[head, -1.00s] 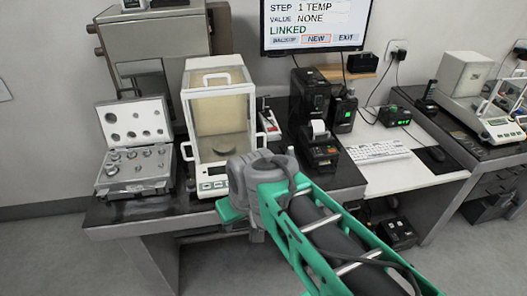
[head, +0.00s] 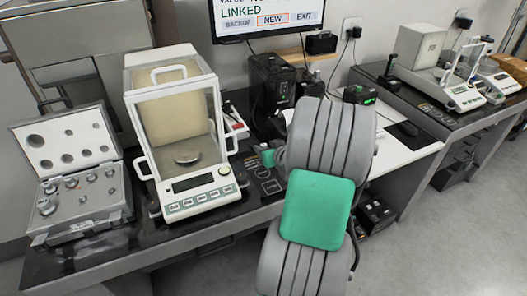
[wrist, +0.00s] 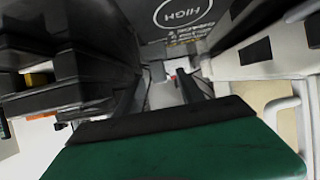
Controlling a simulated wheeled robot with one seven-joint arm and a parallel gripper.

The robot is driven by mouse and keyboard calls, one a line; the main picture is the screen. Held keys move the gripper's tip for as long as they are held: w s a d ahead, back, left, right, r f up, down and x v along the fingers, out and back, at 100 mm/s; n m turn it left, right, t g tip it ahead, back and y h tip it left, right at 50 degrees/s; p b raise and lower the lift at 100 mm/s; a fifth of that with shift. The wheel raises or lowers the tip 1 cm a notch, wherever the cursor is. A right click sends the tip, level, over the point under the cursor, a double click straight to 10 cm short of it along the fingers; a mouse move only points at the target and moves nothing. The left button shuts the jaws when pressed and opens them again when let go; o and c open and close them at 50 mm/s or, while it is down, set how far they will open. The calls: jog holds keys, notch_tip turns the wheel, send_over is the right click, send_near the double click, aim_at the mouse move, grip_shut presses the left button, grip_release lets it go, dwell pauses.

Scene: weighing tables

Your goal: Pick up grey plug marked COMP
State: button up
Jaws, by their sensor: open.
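I cannot make out a COMP marking in any view, so I cannot identify the grey plug. In the wrist view my gripper (wrist: 165,84) is open, with its two dark fingers apart. A pale grey piece (wrist: 163,95) shows between the fingers; I cannot tell whether it is the plug or whether a finger touches it. A dark surface (wrist: 150,38) marked HIGH inside a circle lies just beyond the fingertips. In the head view my own arm hides most of the gripper, which is over the dark bench right of the balance.
The glass-sided balance (head: 190,190) stands close left of my arm, its white handle (wrist: 284,112) near in the wrist view. Black boxes (wrist: 70,70) crowd the other side. An open weight case (head: 85,225) sits far left. A screen (head: 265,18) hangs behind.

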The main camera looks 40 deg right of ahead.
jog(key=x, duration=0.2)
jog(key=shift+w+d+f, duration=0.1)
jog(key=shift+w+f, duration=0.05)
jog(key=shift+w, duration=0.15)
jog(key=shift+s, duration=0.1)
jog(key=shift+c, duration=0.4)
grip_shut()
